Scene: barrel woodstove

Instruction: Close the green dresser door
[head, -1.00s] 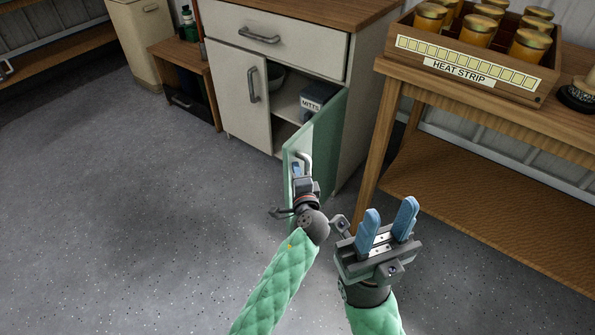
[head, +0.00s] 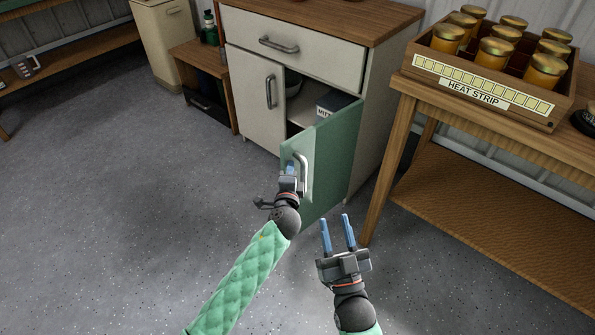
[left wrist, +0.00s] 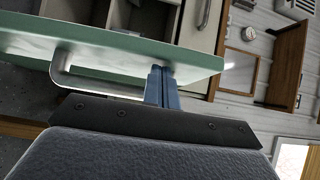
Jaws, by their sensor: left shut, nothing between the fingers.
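The green dresser door (head: 328,172) stands partly open on the right side of the white dresser (head: 256,108), hinged at its right edge. Its outer face and metal handle (head: 304,174) show. My left gripper (head: 290,168) is shut and empty, at the outer face near the free edge, left of the handle. In the left wrist view, the blue fingertips (left wrist: 160,78) are together and meet the green door (left wrist: 110,45) beside its handle (left wrist: 62,72); firm contact is hard to tell. My right gripper (head: 336,218) is open and empty, below and right of the door.
A box marked MITTS (head: 333,104) sits inside the dresser, partly hidden by the door. The white left door (head: 257,100) and drawer (head: 285,46) are shut. A wooden table (head: 480,125) with a crate of jars (head: 490,88) stands at right. Floor at left is clear.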

